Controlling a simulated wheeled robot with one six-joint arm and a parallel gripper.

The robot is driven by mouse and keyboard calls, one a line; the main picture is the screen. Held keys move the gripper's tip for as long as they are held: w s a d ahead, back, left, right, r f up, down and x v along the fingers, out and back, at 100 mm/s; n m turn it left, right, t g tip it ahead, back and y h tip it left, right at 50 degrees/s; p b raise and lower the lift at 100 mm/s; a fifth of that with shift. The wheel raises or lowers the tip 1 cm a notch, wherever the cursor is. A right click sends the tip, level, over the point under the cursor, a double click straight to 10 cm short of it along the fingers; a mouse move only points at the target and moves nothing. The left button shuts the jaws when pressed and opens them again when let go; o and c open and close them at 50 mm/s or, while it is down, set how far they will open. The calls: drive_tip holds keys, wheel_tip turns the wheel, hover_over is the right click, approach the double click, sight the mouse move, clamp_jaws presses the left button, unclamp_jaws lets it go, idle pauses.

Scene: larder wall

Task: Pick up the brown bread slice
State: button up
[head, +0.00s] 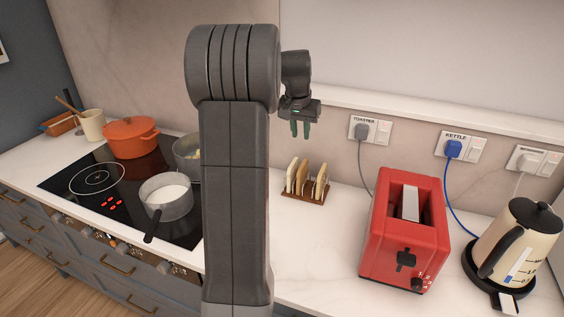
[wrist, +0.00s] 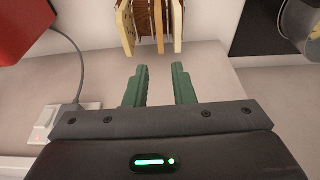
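Several bread slices stand on edge in a brown wooden rack (head: 297,196) on the counter. They include a pale slice (head: 291,173) at the left, a tan slice (head: 302,175) in the middle and another tan slice (head: 321,181) at the right. I cannot tell for sure which is the brown bread slice. The slices also show at the top of the wrist view, with one slice (wrist: 124,30) at the left end. My gripper (head: 300,130) is above and behind the rack. Its green fingers are apart and empty, and they also show in the wrist view (wrist: 160,86).
A red toaster (head: 380,240) stands to the right of the rack, and a cream kettle (head: 507,240) farther right. A hob with a grey saucepan (head: 166,200) and an orange pot (head: 130,140) is at the left. Wall sockets and a ledge run behind. Counter beside the rack is clear.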

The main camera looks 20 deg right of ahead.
drive_tip(key=w, duration=0.2)
drive_tip(key=p, duration=0.1)
hover_over(303, 165)
drive_tip(key=a, duration=0.1)
drive_tip(key=f, duration=0.7)
drive_tip(key=shift+s+f, duration=0.3)
drive_tip(key=p+x, duration=0.1)
drive_tip(key=x, duration=0.1)
drive_tip(key=s+p+x, duration=0.1)
drive_tip(key=x, duration=0.1)
drive_tip(key=shift+w+f, duration=0.15)
drive_tip(key=shift+f, duration=0.2)
drive_tip(key=shift+w+f, duration=0.15)
drive_tip(key=shift+f, duration=0.4)
clamp_jaws()
